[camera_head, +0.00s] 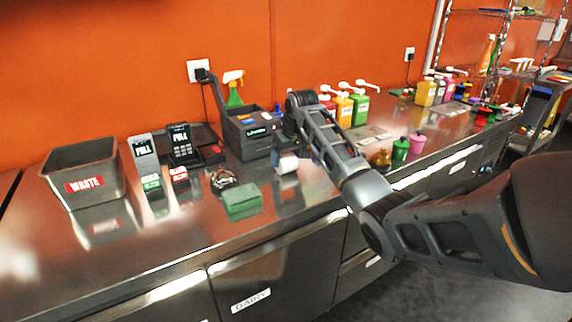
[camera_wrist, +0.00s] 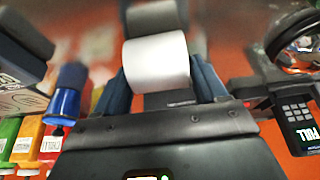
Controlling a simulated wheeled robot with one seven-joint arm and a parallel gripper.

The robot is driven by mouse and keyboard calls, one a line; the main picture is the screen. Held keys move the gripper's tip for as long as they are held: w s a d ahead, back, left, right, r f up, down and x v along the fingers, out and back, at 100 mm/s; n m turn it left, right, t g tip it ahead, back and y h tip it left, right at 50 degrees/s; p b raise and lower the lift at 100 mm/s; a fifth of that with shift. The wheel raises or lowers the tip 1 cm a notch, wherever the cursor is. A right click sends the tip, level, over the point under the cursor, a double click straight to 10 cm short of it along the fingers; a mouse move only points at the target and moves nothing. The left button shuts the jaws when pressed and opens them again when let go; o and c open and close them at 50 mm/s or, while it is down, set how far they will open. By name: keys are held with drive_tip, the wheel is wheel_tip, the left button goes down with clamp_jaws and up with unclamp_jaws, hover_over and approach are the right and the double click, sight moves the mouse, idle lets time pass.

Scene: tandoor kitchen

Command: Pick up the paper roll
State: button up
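The paper roll (camera_head: 287,163) is a small white cylinder at the counter's middle, beneath the end of my arm. In the wrist view the paper roll (camera_wrist: 157,64) fills the space between the two dark blue fingers of my gripper (camera_wrist: 160,82). A finger lies against each side of it and no clear gap shows, so my gripper looks shut on it. In the head view my gripper (camera_head: 283,142) points down at the roll, and its fingers are mostly hidden. I cannot tell whether the roll touches the counter.
The steel counter (camera_head: 300,207) is shiny. Left of the roll are a green block (camera_head: 241,198), a round dark item (camera_head: 223,179), card terminals (camera_head: 181,146) and a waste bin (camera_head: 84,175). A dark box (camera_head: 247,134) stands just behind. Sauce bottles (camera_head: 344,108) and small shakers (camera_head: 400,149) are to the right.

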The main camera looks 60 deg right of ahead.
drive_tip(key=c, duration=0.7)
drive_tip(key=shift+r, duration=0.15)
